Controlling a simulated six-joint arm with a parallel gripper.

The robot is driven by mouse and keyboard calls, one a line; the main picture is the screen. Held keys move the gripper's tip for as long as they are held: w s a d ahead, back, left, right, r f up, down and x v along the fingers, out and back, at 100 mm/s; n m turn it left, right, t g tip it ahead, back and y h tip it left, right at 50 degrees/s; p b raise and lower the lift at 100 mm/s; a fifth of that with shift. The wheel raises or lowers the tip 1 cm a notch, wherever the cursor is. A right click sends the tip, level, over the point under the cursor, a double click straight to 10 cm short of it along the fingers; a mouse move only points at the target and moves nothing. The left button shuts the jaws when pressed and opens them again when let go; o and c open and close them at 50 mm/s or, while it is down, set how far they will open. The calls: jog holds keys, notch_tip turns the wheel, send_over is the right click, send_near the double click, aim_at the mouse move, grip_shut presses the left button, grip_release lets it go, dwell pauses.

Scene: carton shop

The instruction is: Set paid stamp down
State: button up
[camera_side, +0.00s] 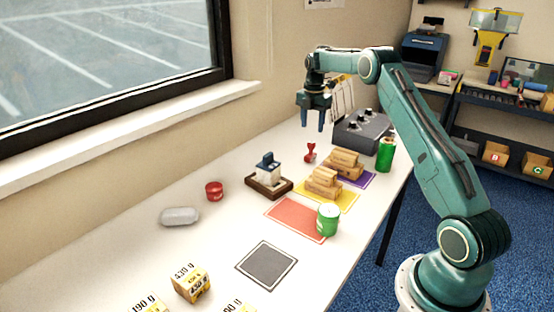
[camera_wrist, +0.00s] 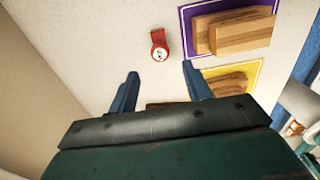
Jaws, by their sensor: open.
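A small red stamp (camera_side: 310,152) is on the white table, left of the stacked wooden blocks. It also shows in the wrist view (camera_wrist: 159,45), with a round white patch bearing a dark mark that I cannot read. My gripper (camera_side: 313,127) is open and empty, above the table and higher than the red stamp. In the wrist view the red stamp lies just beyond the gap between my fingertips (camera_wrist: 160,70), touching neither. A brown wooden tray (camera_side: 283,190) holds a white block with a dark blue top. I cannot tell which stamp is the paid one.
Wooden blocks (camera_side: 322,185) stand on the yellow mat (camera_side: 343,203) and on the purple mat (camera_side: 361,180). A green-and-white can (camera_side: 327,220) stands by the orange mat (camera_side: 297,220). A grey control box (camera_side: 358,135) is behind. The grey square (camera_side: 266,265) is bare.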

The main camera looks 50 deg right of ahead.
jog(key=shift+r, duration=0.25)
dwell(0.4)
jog(key=shift+a+r, duration=0.2)
jog(key=s+a+r+m+t, duration=0.1)
jog(key=s+a+r+m, duration=0.35)
jog(key=a+r, duration=0.55)
jog(key=s+a+r+m+t, duration=0.2)
jog(key=s+a+r+m, duration=0.25)
jog(key=a+r, duration=0.55)
jog(key=s+a+f+m+t, duration=0.1)
jog(key=s+a+f+m, duration=0.1)
jog(key=s+a, duration=0.3)
jog(key=s+a+f+m, duration=0.2)
jog(key=s+a+m, duration=0.2)
jog(key=s, duration=0.7)
jog(key=s+a+f+m+t, duration=0.1)
jog(key=s+a+m, duration=0.2)
jog(key=s+a, duration=0.3)
jog(key=shift+s+a+f+t, duration=0.15)
jog(key=shift+s+f+t, duration=0.2)
jog(key=shift+s, duration=0.75)
